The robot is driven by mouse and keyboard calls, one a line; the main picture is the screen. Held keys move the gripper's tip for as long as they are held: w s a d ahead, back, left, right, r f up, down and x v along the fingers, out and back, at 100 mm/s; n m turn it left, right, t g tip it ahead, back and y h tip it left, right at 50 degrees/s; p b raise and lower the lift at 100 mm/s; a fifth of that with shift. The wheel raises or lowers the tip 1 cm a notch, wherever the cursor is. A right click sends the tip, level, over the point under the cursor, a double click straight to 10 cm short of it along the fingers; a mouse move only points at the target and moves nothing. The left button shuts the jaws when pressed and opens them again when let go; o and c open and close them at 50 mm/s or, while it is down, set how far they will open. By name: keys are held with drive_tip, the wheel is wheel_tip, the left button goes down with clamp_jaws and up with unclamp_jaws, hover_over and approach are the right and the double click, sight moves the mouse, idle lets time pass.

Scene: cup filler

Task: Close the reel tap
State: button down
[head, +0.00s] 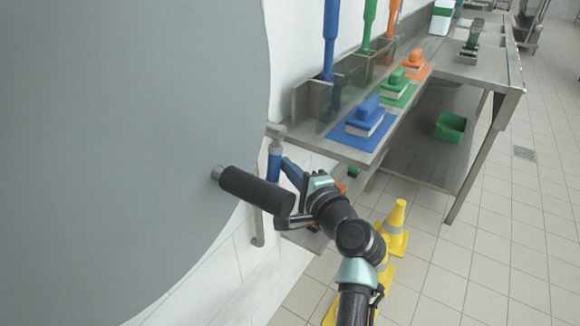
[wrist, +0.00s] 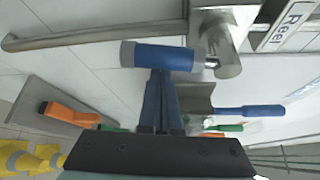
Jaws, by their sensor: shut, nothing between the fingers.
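The reel tap (wrist: 222,42) is a metal valve body with a blue handle (wrist: 158,56) in the wrist view, with a "Reel" label (wrist: 290,27) beside it. The handle points left from the body there. In the head view the blue handle (head: 274,164) hangs down below the metal part (head: 275,131), right of the large grey disc. My gripper (wrist: 160,74) is shut and empty. Its blue fingertips are right at the handle, overlapping its lower edge in the wrist view; I cannot tell whether they touch. The gripper also shows in the head view (head: 286,165).
The grey disc (head: 120,150) with its black crank handle (head: 257,190) stands close left of my arm. A steel table (head: 340,148) with brushes on coloured mats is to the right. Yellow cones (head: 396,218) stand on the floor. A metal pipe (wrist: 80,38) runs along the wall.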

sight(275, 170)
drive_tip(key=shift+s+r+p, duration=0.1)
drive_tip(key=shift+r+p, duration=0.1)
drive_tip(key=shift+p, duration=0.3)
